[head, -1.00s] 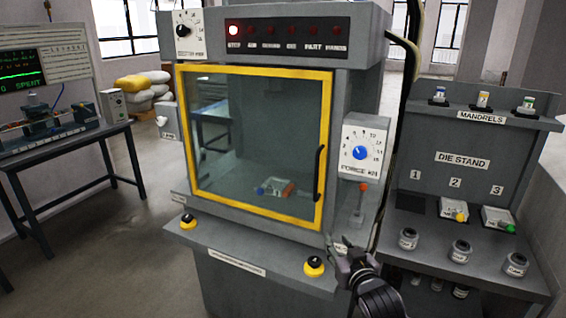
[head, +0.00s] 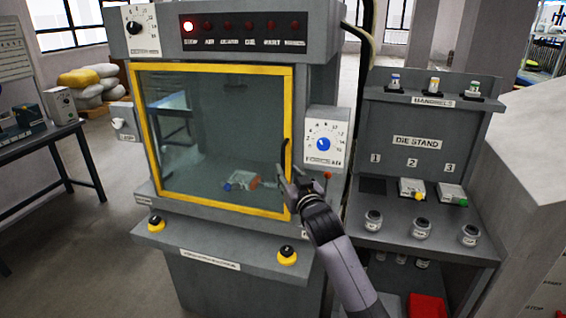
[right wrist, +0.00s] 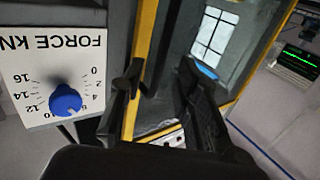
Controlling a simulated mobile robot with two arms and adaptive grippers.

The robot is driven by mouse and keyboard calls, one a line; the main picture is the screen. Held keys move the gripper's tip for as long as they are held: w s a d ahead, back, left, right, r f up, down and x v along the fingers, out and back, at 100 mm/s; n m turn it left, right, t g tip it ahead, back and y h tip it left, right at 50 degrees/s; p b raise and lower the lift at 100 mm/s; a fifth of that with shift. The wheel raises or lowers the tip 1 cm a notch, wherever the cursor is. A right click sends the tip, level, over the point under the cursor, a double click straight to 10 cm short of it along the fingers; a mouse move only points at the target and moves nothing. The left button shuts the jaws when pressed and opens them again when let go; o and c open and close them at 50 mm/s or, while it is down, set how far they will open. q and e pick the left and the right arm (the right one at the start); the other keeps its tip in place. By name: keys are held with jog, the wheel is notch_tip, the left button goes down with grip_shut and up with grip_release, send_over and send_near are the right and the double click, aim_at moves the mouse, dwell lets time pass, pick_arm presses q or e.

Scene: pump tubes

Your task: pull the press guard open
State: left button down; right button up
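The press guard is a clear panel in a yellow frame (head: 215,68), closed across the front of the grey press in the head view. Its black upright handle (head: 284,153) is on the right side of the frame. My right gripper (head: 285,182) is at the lower end of this handle, fingers apart. In the right wrist view, the dark handle bar (right wrist: 162,45) shows beyond and between the two spread fingers of my right gripper (right wrist: 165,92), beside the yellow frame edge (right wrist: 143,45). I cannot tell whether a finger touches it. My left gripper is out of view.
The force dial box (head: 324,140) sticks out just right of the guard, with a red-knobbed lever (head: 327,176) below. Yellow-and-black buttons (head: 287,256) sit on the front ledge. The die stand (head: 415,118) is to the right; open floor lies left.

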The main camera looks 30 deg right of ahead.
aim_at(284, 166)
jog(key=shift+p+x, duration=0.35)
jog(key=shift+x, duration=2.2)
grip_shut()
